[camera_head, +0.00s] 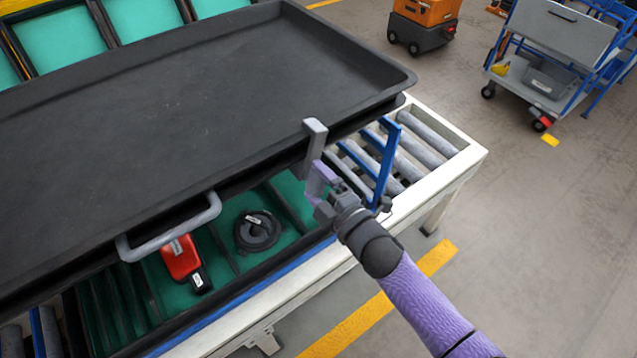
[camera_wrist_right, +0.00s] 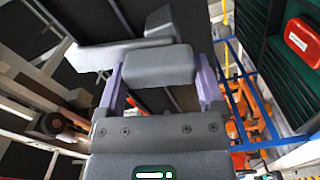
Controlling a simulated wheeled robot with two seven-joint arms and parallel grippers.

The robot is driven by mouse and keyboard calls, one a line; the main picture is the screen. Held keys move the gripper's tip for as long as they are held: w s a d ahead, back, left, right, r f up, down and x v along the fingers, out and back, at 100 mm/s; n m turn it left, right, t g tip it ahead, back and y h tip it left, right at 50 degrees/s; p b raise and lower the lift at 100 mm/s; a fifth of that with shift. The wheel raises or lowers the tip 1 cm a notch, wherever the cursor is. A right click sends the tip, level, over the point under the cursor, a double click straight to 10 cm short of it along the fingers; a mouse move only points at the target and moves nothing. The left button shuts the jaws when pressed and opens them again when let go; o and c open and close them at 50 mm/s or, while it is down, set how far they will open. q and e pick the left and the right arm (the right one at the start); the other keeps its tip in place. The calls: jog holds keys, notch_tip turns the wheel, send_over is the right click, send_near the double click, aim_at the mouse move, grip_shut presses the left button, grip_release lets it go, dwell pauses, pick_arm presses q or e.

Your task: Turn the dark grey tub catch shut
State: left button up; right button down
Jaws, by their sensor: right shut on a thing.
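The large dark grey tub (camera_head: 190,105) lies across the left and middle of the head view. Its grey catch (camera_head: 316,132) is at the tub's near right corner, with one end standing up above the rim. My right gripper (camera_head: 319,180) reaches it from the lower right and is shut on it. In the right wrist view the grey catch block (camera_wrist_right: 160,66) sits between my two purple fingers, and another arm of the catch runs off to the upper left. The finger contact is partly hidden in the head view. My left gripper is in neither view.
A grey bar handle (camera_head: 170,229) is on the tub's near side. Below lie a red tool (camera_head: 182,260) and a black round part (camera_head: 257,231) on green lining. A blue upright frame (camera_head: 386,160) stands close right of my gripper, over the roller conveyor (camera_head: 428,132).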

jog(key=shift+f+n, duration=0.1)
jog(key=shift+n, duration=1.2)
jog(key=shift+n+b, duration=0.3)
grip_release()
jog(key=shift+s+d, duration=0.1)
jog(key=v, duration=0.9)
jog(key=shift+s+d, duration=0.2)
jog(key=shift+s, duration=0.1)
